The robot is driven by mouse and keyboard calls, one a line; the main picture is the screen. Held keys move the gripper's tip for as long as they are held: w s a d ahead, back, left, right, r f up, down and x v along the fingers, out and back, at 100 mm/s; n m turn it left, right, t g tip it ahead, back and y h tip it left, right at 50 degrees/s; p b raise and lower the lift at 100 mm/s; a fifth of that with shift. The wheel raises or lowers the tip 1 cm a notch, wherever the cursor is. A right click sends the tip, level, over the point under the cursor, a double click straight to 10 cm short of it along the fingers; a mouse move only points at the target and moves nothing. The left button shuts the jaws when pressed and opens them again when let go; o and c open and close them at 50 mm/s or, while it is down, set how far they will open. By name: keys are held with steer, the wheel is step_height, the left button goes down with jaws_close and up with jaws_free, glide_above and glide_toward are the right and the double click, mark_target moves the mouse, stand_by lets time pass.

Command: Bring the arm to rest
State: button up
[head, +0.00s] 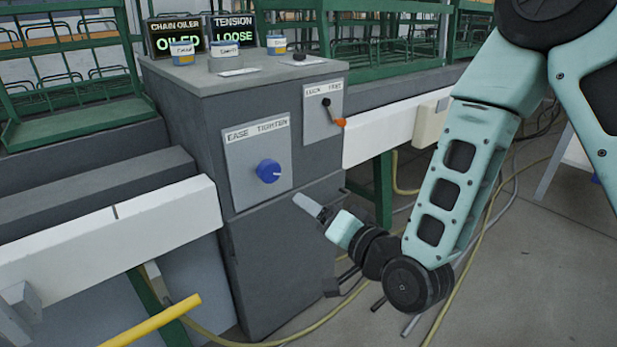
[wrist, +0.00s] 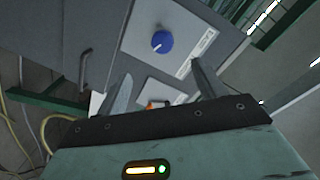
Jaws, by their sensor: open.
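My arm reaches in from the right in the head view, bent at a low elbow. My gripper (head: 309,207) is in front of the grey cabinet (head: 285,265), just below and right of the blue knob (head: 269,171). In the wrist view my gripper (wrist: 160,90) shows two separated fingers with nothing held between them. The blue knob (wrist: 162,42) is beyond the fingers, apart from them, on the plate marked EASE and TIGHTEN. An orange-tipped lever (head: 338,122) is on the smaller plate at upper right.
Two signs on the cabinet top read CHAIN OILER OILED (head: 178,37) and TENSION LOOSE (head: 232,36). A white rail (head: 110,225) runs to the left of the cabinet. A yellow bar (head: 150,322) juts up at lower left. Yellow hoses (head: 455,285) lie on the floor at right.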

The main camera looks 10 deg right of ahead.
steer(key=s+a+f+n+g+h, duration=0.1)
steer(key=s+f+n+g+h, duration=0.15)
steer(key=s+n+g, duration=0.5)
steer(key=s+d+r+n+g+h, duration=0.2)
steer(key=s+d+r+g+h, duration=0.15)
steer(key=s, duration=0.45)
steer(key=s+d+r+n+g+h, duration=0.25)
steer(key=s+d, duration=0.25)
steer(key=s, duration=0.3)
step_height(320, 180, up, 24)
steer(key=p, duration=2.5)
steer(key=shift+f+m+g, duration=0.15)
steer(key=shift+m+g, duration=0.25)
steer(key=shift+g, duration=0.05)
steer(key=shift+s+f, duration=0.1)
